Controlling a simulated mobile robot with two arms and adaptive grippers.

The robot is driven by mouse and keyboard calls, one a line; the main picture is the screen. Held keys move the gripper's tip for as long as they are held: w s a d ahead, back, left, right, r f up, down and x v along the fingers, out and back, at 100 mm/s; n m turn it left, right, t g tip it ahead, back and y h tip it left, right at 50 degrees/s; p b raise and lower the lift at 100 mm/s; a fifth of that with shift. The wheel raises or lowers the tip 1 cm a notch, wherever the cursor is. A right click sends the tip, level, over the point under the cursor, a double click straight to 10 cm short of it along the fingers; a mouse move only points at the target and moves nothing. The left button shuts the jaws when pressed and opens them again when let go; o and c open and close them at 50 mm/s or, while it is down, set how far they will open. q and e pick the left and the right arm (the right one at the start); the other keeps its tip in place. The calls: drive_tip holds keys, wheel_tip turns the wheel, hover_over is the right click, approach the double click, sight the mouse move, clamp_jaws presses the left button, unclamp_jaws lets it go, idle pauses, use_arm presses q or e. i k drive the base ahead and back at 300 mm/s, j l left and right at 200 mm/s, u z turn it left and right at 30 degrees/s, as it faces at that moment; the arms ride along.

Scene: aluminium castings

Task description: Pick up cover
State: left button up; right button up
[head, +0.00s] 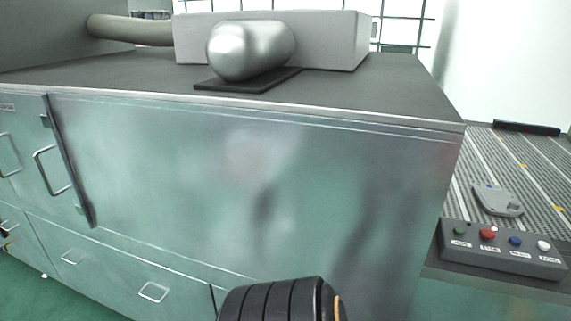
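A small flat grey casting (497,200), which looks like the cover, lies on the ribbed conveyor surface at the right, just behind the button box. It is small in the view, and its finer shape cannot be told. Nothing touches it from above. Neither my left gripper nor my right gripper shows in the head view.
A button box (503,249) with several coloured buttons stands in front of the casting. A metal cabinet (270,190) with a dark top fills the middle and left. On it are a shiny rounded metal body (250,50), a grey box (335,40) and a hose (128,29).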

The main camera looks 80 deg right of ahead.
sight(495, 200)
drive_tip(key=z, duration=4.15)
drive_tip(key=i+l+u, duration=0.15)
drive_tip(key=l, duration=0.35)
drive_tip(key=i+l+u, duration=0.1)
drive_tip(key=l, duration=0.4)
drive_tip(key=i+l+u, duration=0.15)
drive_tip(key=l, duration=0.35)
drive_tip(key=k, duration=0.05)
